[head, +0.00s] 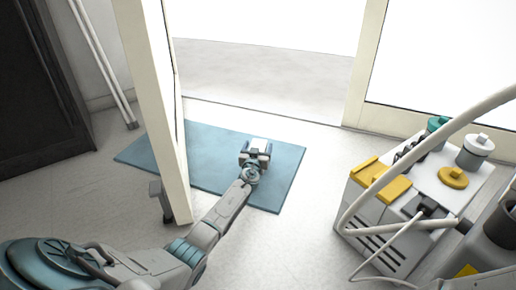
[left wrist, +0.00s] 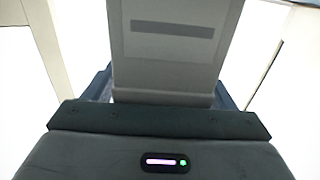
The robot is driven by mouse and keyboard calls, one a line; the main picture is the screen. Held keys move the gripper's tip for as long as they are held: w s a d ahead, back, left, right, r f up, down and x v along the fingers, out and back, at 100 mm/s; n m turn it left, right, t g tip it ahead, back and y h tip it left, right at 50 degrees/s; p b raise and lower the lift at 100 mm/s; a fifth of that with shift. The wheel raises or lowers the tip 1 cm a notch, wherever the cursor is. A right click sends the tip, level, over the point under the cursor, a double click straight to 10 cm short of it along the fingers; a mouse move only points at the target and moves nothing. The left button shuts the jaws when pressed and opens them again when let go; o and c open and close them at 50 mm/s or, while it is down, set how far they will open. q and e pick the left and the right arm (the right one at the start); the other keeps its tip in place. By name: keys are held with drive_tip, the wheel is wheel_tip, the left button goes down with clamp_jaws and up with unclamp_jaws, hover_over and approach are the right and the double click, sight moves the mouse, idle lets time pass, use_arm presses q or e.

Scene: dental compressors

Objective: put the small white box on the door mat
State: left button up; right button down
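The small white box (head: 259,144) shows in the head view at the tip of my left arm, over the door mat. The blue door mat (head: 213,150) lies flat on the floor in front of the open doorway. My left gripper (head: 255,153) is around the box, with a finger on each side. In the left wrist view the box (left wrist: 170,70) fills the space between the dark fingers of my left gripper (left wrist: 165,100). I cannot tell whether the box touches the mat. My right gripper is not in view.
A cream door leaf (head: 160,100) stands open across the mat's left part, close to my left arm. A compressor (head: 405,195) with yellow parts and hoses stands at the right. A dark cabinet (head: 35,80) is at the far left. Floor (head: 300,220) between mat and compressor is clear.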

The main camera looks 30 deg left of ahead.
use_arm(q)
drive_tip(key=shift+s+d+r, duration=0.1)
drive_tip(key=shift+s+r, duration=0.05)
drive_tip(key=shift+s, duration=0.1)
drive_tip(key=p+v, duration=0.4)
drive_tip(key=v, duration=0.7)
drive_tip(key=shift+s, duration=0.25)
